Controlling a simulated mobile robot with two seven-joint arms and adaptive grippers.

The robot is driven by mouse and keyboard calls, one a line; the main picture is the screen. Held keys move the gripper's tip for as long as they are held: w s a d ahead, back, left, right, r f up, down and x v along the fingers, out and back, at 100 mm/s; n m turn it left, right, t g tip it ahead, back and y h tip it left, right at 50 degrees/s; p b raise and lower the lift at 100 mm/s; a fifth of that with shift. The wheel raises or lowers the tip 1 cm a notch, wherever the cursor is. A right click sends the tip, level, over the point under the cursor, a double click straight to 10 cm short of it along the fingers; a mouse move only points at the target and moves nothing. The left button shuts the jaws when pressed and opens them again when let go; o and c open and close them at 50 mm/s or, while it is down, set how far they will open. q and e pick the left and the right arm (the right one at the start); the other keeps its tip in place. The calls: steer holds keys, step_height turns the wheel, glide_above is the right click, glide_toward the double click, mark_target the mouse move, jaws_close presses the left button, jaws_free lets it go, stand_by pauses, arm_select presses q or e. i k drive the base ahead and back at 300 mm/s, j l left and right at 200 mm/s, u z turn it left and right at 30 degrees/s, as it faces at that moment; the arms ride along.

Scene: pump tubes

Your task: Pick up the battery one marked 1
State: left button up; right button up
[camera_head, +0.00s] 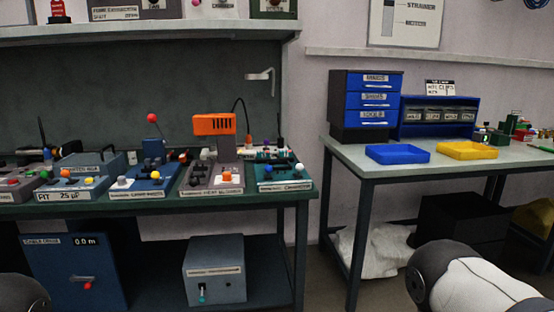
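I cannot make out a battery marked 1 anywhere in the head view; many items on the benches are too small to read. Neither of my grippers shows. Only a grey and white piece of my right arm at the bottom right and a dark rounded piece at the bottom left are in view.
The left bench (250,203) carries several labelled devices, including an orange-topped unit (213,124). The right table (365,168) holds a blue drawer unit (374,87), a blue tray (398,162), a yellow tray (467,158) and clutter. A grey box (215,271) and blue cabinet (62,285) stand below.

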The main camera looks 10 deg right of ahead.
mark_target(262, 157)
steer(key=i+l+z, duration=0.25)
steer(key=i+l, duration=0.45)
steer(key=i, duration=0.2)
